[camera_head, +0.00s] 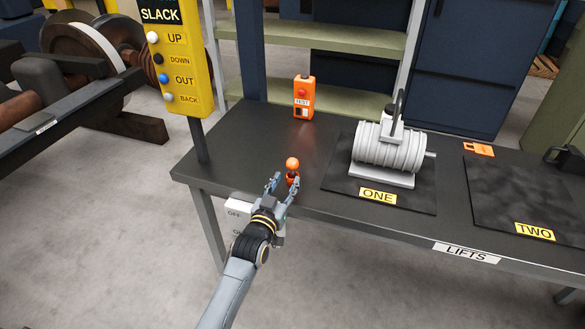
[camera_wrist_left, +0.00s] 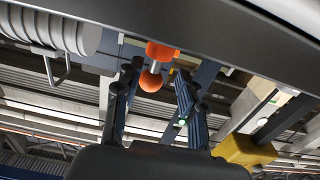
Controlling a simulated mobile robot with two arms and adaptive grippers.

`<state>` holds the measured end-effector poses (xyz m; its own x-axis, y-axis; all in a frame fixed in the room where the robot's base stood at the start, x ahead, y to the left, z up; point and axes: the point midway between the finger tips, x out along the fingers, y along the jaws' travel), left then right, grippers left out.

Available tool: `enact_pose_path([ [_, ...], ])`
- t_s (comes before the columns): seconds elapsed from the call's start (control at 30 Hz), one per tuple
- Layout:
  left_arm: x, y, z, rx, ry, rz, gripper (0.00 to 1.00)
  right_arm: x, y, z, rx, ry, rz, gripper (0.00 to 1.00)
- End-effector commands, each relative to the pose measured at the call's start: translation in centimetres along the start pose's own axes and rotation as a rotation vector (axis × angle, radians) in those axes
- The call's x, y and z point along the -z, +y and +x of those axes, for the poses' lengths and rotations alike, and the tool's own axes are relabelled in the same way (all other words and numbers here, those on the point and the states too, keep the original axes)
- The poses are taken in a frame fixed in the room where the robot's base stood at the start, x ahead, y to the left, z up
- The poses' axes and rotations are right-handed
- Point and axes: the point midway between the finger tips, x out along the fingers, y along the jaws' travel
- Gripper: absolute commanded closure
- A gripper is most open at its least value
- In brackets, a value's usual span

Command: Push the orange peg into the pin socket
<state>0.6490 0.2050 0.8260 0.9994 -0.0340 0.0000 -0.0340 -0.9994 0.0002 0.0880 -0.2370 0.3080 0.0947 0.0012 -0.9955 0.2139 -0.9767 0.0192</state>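The orange peg (camera_head: 292,164) has a round ball head and stands upright near the front left of the dark table. In the left wrist view its ball (camera_wrist_left: 151,82) and a short grey shaft show, with an orange collar (camera_wrist_left: 162,50) at the table end. My left gripper (camera_head: 283,184) is at the front edge of the table, its fingers on either side of the peg. In the wrist view the fingers (camera_wrist_left: 152,95) are apart, with gaps beside the ball. I cannot clearly make out the pin socket. My right gripper is not in view.
An orange TEST box (camera_head: 304,97) stands behind. A yellow SLACK panel (camera_head: 172,55) rises at left. The mat labelled TWO (camera_head: 515,195) lies at right.

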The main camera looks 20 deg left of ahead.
Motion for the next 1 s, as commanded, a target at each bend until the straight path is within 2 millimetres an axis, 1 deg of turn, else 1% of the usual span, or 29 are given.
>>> enact_pose_path([
  [0.2, 0.5, 0.5, 3.0, 0.000, 0.002, -0.001, 0.60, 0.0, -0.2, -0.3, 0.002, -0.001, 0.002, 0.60],
  [0.33, 0.3, 0.4, 4.6, 0.000, 0.001, 0.000, 0.60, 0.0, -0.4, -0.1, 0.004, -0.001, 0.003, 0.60],
  [0.43, 0.3, 0.4, 5.1, 0.000, 0.001, 0.000, 0.60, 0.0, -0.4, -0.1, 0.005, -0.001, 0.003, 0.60],
  [0.63, 0.3, 0.4, 5.1, 0.000, 0.000, 0.000, 0.60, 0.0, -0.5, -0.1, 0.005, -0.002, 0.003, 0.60],
  [0.67, 0.3, 0.4, 5.1, 0.000, 0.000, 0.000, 0.62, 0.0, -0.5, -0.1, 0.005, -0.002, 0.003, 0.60],
  [0.7, 0.3, 0.4, 5.1, 0.000, 0.000, 0.000, 0.70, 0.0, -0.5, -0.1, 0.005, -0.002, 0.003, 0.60],
  [0.77, 0.3, 0.4, 5.1, 0.000, 0.000, 0.000, 0.83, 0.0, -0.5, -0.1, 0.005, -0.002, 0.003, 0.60],
  [0.8, 0.3, 0.4, 5.1, 0.000, 0.000, 0.000, 0.91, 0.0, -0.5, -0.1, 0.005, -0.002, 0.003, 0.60],
  [0.83, 0.3, 0.4, 5.1, 0.000, 0.000, 0.000, 0.97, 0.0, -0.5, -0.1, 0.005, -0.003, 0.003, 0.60],
  [0.87, 0.3, 0.4, 5.1, 0.000, 0.000, 0.000, 1.00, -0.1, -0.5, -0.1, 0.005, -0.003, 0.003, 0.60],
  [1.0, 0.4, 0.4, 5.1, 0.000, 0.001, 0.000, 1.00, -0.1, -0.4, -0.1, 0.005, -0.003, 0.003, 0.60],
])
